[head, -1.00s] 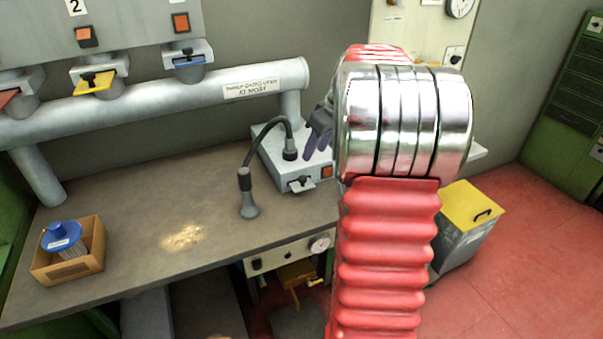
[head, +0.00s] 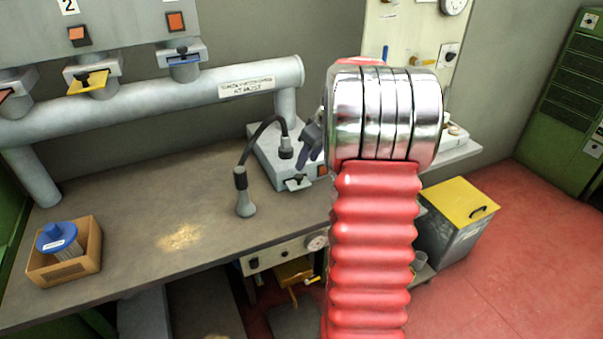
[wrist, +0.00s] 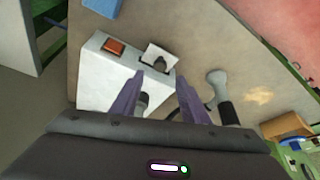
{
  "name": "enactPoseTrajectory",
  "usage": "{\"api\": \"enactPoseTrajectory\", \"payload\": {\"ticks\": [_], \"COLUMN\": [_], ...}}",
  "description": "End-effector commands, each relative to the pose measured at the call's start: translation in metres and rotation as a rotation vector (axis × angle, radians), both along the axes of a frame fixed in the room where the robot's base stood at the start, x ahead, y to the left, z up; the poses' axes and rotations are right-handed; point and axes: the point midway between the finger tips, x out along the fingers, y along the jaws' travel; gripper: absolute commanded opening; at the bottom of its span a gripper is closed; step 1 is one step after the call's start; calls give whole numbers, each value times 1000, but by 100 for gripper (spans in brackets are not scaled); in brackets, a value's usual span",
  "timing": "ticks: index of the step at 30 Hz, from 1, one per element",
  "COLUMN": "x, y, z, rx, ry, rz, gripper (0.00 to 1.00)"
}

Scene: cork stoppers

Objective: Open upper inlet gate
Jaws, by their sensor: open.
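A light grey box (head: 268,160) stands on the workbench, with an orange switch (wrist: 114,46) and a small white plate with a dark knob (wrist: 159,60) on its front. I cannot tell which is the upper inlet gate. My gripper (wrist: 160,77) is open and empty over the box, its purple fingertips near the white plate. In the head view it is partly hidden behind my red arm.
A flexible black hose with a grey nozzle (head: 246,204) stands by the box. A cardboard box (head: 90,262) with a blue-topped item lies at left on the workbench (head: 130,185). A yellow-lidded bin (head: 458,212) stands on the red floor at right.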

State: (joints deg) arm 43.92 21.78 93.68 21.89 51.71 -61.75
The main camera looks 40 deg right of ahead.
Motion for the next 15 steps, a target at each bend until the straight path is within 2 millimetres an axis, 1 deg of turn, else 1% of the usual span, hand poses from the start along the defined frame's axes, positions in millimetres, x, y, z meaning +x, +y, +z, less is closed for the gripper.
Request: {"api": "enactPoseTrajectory", "payload": {"ticks": [1,9,12,15], "x": [3,19,24,28], "y": [1,3,3,3], "z": [-8,-47,-59,-68], "rx": [3,3,3,1], "ry": [2,2,2,0], "rz": [1,0,0,-1], "gripper": [41,41,41,41]}}
